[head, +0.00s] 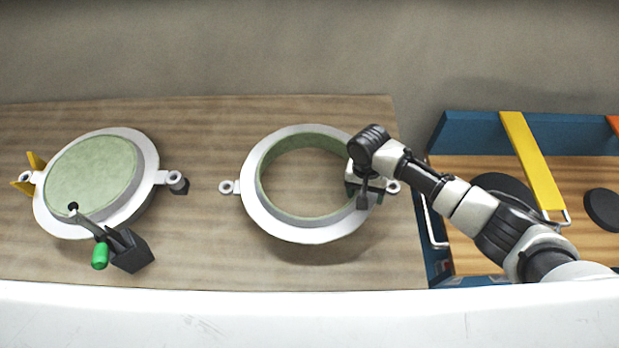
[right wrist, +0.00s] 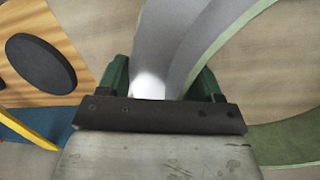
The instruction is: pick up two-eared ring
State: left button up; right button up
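The two-eared ring (head: 300,234) is a white flanged ring with a pale green inner wall and a small holed ear on its left and right. It is in the middle of the head view, over the wooden table, with a shadow below and to its right. My right gripper (head: 366,190) is at the ring's right side, by the right ear, and partly hides it. In the right wrist view the ring's wall (right wrist: 165,50) runs between the two green fingers (right wrist: 162,85), which appear shut on it. My left gripper is not in view.
A round mould with a pale green top and white flange (head: 95,180) is at the left of the table (head: 210,265). A clamp with a green handle (head: 100,256) stands at its front. A blue-walled wooden tray (head: 470,128) with a yellow strip (head: 531,160) and black discs (head: 602,208) is right.

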jog(key=c, duration=0.9)
jog(key=shift+w, duration=0.1)
jog(key=shift+c, duration=0.6)
jog(key=shift+r, duration=0.15)
